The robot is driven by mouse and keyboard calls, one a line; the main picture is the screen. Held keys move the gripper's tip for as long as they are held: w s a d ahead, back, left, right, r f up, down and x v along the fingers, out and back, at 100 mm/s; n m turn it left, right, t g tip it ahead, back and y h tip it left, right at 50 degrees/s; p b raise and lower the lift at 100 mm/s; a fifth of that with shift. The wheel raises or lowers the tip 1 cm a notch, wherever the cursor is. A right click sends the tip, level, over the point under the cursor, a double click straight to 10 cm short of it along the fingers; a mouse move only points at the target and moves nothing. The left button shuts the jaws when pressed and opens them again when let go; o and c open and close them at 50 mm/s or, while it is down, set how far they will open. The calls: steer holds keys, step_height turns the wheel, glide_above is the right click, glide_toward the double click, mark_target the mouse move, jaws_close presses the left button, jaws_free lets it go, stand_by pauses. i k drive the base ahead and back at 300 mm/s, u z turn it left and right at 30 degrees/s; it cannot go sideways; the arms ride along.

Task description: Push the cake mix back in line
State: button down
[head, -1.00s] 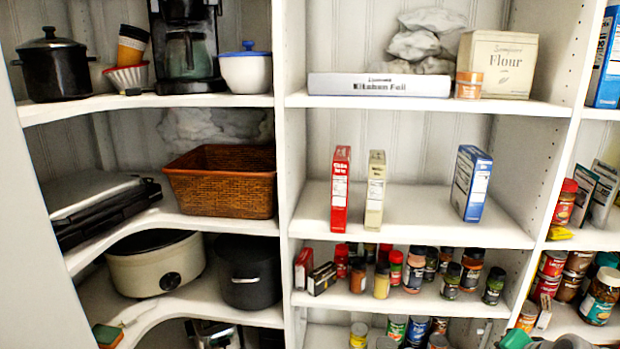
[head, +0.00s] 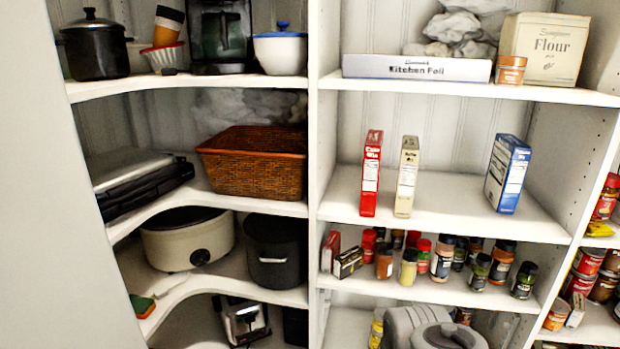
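The cake mix (head: 371,175) is a narrow red box with white lettering. It stands upright at the left of the middle shelf (head: 450,218) in the head view, with its base close to the front edge. A beige box (head: 407,177) stands upright just to its right, with a gap between them. A blue box (head: 508,174) stands further right, turned at an angle and set a little further from the edge. My gripper is not in the frame. Only a grey part of my arm shows at the bottom, in front of the lower shelves, well below the cake mix.
Above are the kitchen foil box (head: 416,68) and flour box (head: 544,48). The shelf below holds several spice jars (head: 443,258). A white upright panel borders the left of the cake mix. A wicker basket (head: 254,162) stands beyond it. The shelf has bare room between the beige and blue boxes.

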mark_target(373, 153)
steer(key=u, duration=0.85)
steer(key=k, duration=0.4)
steer(key=u, duration=1.3)
